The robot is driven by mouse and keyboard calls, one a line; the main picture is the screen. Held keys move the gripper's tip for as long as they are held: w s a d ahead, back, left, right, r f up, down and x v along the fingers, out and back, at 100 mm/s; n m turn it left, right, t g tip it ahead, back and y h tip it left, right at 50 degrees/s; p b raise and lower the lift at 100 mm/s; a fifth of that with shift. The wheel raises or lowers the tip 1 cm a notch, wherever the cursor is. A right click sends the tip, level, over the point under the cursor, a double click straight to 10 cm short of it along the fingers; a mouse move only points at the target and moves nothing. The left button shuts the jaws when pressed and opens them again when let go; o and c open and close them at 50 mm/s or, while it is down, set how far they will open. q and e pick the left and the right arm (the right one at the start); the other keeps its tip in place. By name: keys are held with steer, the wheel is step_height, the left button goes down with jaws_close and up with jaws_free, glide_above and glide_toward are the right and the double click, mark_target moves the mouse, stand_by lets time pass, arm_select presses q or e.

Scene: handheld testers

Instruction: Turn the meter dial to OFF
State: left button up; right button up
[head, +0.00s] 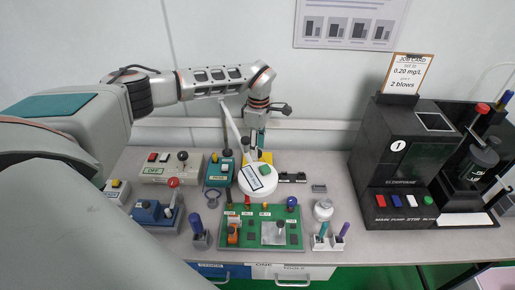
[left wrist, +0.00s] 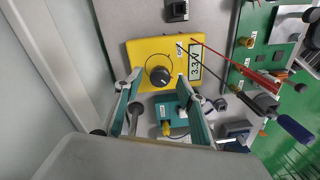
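The yellow meter (left wrist: 140,50) lies below my left gripper in the left wrist view, with a black round dial (left wrist: 159,76) and a display (left wrist: 195,68) that seems to read 3.3 V. Small lettering beside the dial is too small to read surely. My left gripper (left wrist: 158,84) is open, its two teal fingers spread on either side of the dial, with visible gaps. In the head view, my left gripper (head: 258,138) points down over the meter (head: 264,157), which is mostly hidden behind a white round head with a label (head: 257,178). My right gripper is not in view.
A red probe (left wrist: 260,78) and a dark probe (left wrist: 260,98) lie beside the meter. A teal box (left wrist: 172,112) sits close by. A green circuit board (head: 250,236) stands in front, and a black tester (head: 405,150) at right. Other small devices crowd the left.

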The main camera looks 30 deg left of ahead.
arm_select(q)
steer(key=shift+f, duration=0.35)
steer(key=c, duration=1.1)
steer(key=shift+c, duration=0.2)
